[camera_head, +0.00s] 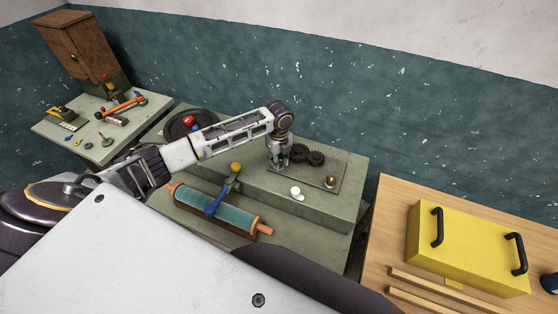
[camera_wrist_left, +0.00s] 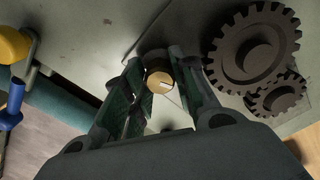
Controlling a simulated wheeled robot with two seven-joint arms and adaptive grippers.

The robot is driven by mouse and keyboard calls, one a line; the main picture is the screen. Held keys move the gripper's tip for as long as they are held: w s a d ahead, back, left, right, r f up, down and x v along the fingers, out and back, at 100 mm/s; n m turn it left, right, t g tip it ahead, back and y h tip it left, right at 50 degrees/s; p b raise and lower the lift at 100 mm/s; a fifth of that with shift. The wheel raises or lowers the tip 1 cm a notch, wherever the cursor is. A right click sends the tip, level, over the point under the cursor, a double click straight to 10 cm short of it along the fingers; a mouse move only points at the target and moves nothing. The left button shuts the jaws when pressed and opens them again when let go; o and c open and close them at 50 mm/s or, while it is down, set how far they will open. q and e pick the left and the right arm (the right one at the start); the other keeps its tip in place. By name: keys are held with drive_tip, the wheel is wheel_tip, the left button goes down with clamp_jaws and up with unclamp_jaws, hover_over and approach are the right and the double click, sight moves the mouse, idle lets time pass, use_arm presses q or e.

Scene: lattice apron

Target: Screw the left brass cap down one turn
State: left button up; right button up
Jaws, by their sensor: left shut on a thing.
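My left gripper (camera_head: 279,163) reaches down at the left end of the flat plate (camera_head: 312,178) on the green bench block. In the left wrist view, its fingers (camera_wrist_left: 158,92) stand on both sides of the left brass cap (camera_wrist_left: 158,83) and are shut on it. The cap is round, with a pale line on its top. In the head view the gripper hides this cap. A second brass cap (camera_head: 331,181) stands on the plate's right part. My right gripper is not in view.
Dark gears (camera_head: 316,158) sit close right of the gripper; a large one (camera_wrist_left: 253,47) is near the fingers. A white round piece (camera_head: 297,192) lies in front of the plate. A blue-green roller (camera_head: 215,208) and yellow-knobbed lever (camera_head: 235,168) are nearer. A yellow box (camera_head: 465,250) stands right.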

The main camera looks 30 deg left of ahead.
use_arm(q)
drive_tip(key=m, duration=0.5)
drive_tip(key=shift+w+r, duration=0.1)
drive_tip(key=m, duration=0.4)
drive_tip(key=shift+m, duration=0.4)
drive_tip(key=m, duration=0.4)
drive_tip(key=shift+m, duration=0.3)
drive_tip(key=shift+m+b, duration=0.65)
drive_tip(key=shift+m, duration=1.45)
drive_tip(key=o, duration=1.1)
drive_tip(key=shift+c, duration=0.2)
